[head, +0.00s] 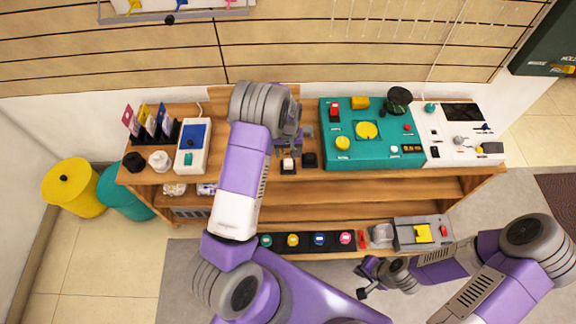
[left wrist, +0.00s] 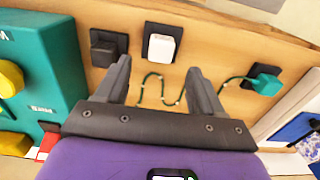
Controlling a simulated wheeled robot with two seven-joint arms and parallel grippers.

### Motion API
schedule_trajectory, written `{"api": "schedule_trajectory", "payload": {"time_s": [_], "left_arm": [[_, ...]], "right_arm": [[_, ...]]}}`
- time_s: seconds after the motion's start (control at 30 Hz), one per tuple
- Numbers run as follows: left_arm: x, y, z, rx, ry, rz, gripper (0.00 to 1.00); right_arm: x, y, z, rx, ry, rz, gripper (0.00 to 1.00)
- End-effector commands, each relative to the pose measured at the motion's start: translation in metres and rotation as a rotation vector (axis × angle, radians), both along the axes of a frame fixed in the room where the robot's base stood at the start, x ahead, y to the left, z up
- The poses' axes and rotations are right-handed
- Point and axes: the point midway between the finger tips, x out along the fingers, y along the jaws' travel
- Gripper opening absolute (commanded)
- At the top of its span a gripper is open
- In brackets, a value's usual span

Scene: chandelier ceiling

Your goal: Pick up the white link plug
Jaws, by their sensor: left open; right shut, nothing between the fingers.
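The white link plug (left wrist: 161,47) sits upright on a dark square base on the wooden bench top. It also shows in the head view (head: 288,163), just below my left gripper. My left gripper (head: 291,146) is open and empty above the bench. In the left wrist view its two fingers (left wrist: 157,70) point toward the plug, which lies beyond and between the tips; I cannot tell the exact height gap. My right gripper (head: 364,279) is shut and empty, low at the front right, away from the bench top.
A black socket block (left wrist: 108,46) stands close beside the plug. A teal plug (left wrist: 265,79) with a green beaded cord is on the other side. A teal panel (head: 378,150) stands to the right in the head view, and a white box (head: 193,158) to the left.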

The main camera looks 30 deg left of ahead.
Motion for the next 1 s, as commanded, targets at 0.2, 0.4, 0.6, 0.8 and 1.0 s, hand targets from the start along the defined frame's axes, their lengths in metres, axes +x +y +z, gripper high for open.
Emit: {"api": "schedule_trajectory", "payload": {"time_s": [0.2,0.4,0.6,0.8,1.0], "left_arm": [[0.002,0.002,-0.019,0.005,0.004,0.006,0.68],[-0.001,0.001,-0.039,0.004,0.005,0.005,0.68],[-0.003,0.001,-0.069,0.004,0.005,0.005,0.68],[-0.002,0.0,-0.072,0.004,0.003,0.005,0.68],[-0.002,0.0,-0.072,0.004,0.003,0.005,0.48]], "right_arm": [[0.0,0.0,-0.007,0.0,0.0,0.0,0.0],[0.0,0.0,-0.014,0.0,0.0,0.0,0.0],[0.0,0.0,-0.024,0.0,0.0,0.0,0.0],[0.0,0.0,-0.023,0.0,0.0,0.0,0.0],[0.0,0.0,-0.023,0.0,0.0,0.0,0.0]]}}
